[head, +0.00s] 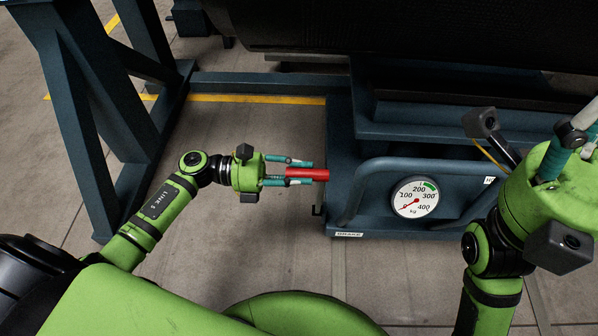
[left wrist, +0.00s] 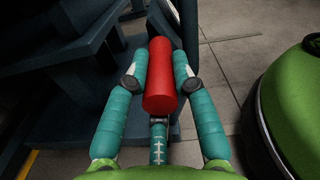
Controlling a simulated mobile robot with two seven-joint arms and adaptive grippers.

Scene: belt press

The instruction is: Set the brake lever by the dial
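The brake lever (head: 320,175) shows as a red cylindrical handle at the left end of the blue press frame; it also shows in the left wrist view (left wrist: 163,85). My left gripper (head: 313,173) has its straight teal fingers around the handle. A small gap shows above the handle in the head view, so the fingers look open. One finger is partly hidden under the handle in the wrist view. The round white dial (head: 415,198) is marked in kg, with a green band between about 200 and 300. Its red needle points near 0. My right gripper (head: 570,135) is partly cut off at the right edge.
A "BRAKE" label (head: 349,234) is on the frame's lower edge, below the lever. A blue tube rail (head: 400,163) runs above the dial. A large dark roller (head: 400,25) lies behind. Blue support legs (head: 95,110) stand at left. The floor between is clear.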

